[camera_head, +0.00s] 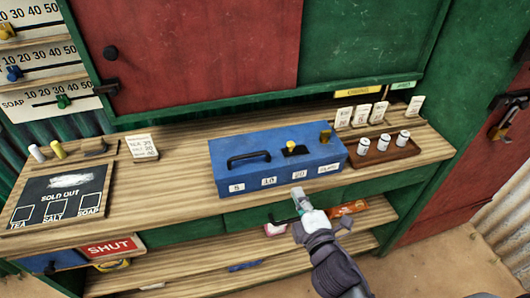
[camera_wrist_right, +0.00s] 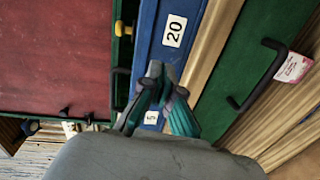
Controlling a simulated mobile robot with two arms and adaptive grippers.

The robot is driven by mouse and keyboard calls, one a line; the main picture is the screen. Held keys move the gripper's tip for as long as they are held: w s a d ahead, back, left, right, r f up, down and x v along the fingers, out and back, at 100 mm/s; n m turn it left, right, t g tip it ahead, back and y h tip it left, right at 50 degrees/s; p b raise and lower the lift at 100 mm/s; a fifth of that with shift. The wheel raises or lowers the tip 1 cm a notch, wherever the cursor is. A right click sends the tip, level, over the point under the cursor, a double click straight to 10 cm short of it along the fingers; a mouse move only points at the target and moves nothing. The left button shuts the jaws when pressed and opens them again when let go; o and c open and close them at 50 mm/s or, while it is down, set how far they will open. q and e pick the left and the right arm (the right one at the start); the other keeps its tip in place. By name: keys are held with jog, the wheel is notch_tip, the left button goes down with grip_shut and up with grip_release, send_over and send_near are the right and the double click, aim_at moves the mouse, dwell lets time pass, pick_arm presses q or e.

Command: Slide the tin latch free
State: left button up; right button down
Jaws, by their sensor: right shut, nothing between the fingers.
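The blue tin (camera_head: 228,172) stands on the wooden counter, with a black handle (camera_head: 248,158) and number labels on its front. On its lid a yellow knob (camera_head: 291,145) sits on a black plate (camera_head: 295,151); a small brass piece (camera_head: 325,136) stands at the right end. My right gripper (camera_head: 299,193) is shut and empty in front of the tin, apart from the knob. In the right wrist view the shut fingertips (camera_wrist_right: 158,72) are over the tin's labelled front (camera_wrist_right: 147,50), and the yellow knob (camera_wrist_right: 123,29) is at upper left. My left gripper is out of view.
A wooden tray (camera_head: 410,150) with several white cylinders is right of the tin, with price cards behind it. A sold-out board (camera_head: 88,178) lies at far left. A drawer with a black pull (camera_wrist_right: 238,103) is below the counter.

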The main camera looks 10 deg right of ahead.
aim_at(297, 159)
jog(key=shift+a+r+t, duration=0.5)
jog(key=shift+r+t, duration=0.2)
jog(key=shift+r, duration=2.2)
jog(key=shift+n, duration=0.4)
jog(key=w+p, duration=0.2)
jog(key=w, duration=0.7)
jog(key=shift+w+a+f, duration=0.1)
jog(key=shift+w, duration=0.3)
jog(key=shift+w+d+p, duration=0.1)
jog(key=shift+d+p, duration=0.2)
jog(key=shift+d, duration=1.45)
